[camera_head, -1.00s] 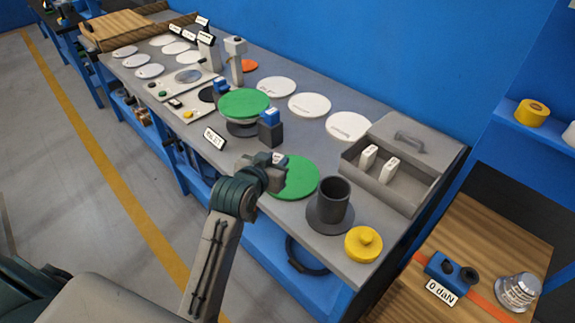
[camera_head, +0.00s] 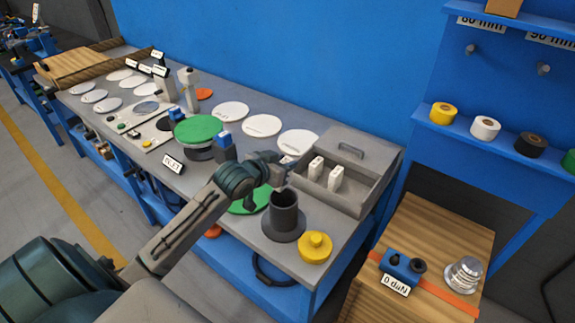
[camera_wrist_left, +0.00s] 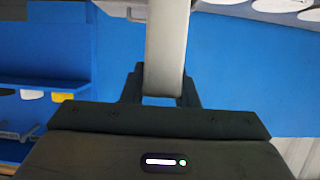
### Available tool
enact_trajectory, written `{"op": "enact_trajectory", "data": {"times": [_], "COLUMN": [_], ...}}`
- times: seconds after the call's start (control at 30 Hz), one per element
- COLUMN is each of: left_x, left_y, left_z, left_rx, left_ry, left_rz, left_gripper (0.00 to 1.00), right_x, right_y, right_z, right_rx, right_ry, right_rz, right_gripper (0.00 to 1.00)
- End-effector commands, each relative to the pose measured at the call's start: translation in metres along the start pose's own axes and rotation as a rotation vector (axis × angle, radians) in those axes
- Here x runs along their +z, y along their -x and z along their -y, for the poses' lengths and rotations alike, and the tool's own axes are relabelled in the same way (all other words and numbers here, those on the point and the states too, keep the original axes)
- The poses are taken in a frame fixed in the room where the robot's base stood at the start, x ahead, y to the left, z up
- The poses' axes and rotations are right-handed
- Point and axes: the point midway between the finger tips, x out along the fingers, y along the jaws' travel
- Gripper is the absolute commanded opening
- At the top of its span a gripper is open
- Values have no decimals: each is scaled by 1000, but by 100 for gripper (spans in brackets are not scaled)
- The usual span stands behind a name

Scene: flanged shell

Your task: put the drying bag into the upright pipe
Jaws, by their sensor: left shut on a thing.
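The upright pipe (camera_head: 284,214) is a dark grey open tube on a round flange near the bench's front right. My left gripper (camera_head: 282,172) is just above and behind the pipe's mouth in the head view, shut on a pale item. In the left wrist view the item is a pale, smooth block, likely a drying bag (camera_wrist_left: 166,45), between the dark fingers. In the head view it is mostly hidden by the gripper. Two more white drying bags (camera_head: 316,168) (camera_head: 335,179) stand in the grey box. My right gripper is not in view.
The grey box (camera_head: 350,200) with its handled lid (camera_head: 352,150) is right of the gripper. A yellow cap (camera_head: 315,248) sits beside the pipe at the bench edge. A green disc (camera_head: 247,203) lies left of the pipe. White discs (camera_head: 262,125) line the bench's back.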

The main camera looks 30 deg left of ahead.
Motion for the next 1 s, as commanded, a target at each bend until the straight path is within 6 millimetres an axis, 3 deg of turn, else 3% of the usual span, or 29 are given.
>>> {"op": "enact_trajectory", "data": {"times": [0.47,1.0], "left_x": [39,78], "left_y": [-16,-32], "left_z": [0,0], "left_rx": [0,0], "left_ry": [-1,0], "left_rz": [-2,-1], "left_gripper": [2,2], "right_x": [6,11], "right_y": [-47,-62], "right_z": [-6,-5], "right_rx": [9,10], "right_ry": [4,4], "right_rz": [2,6], "right_gripper": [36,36]}}
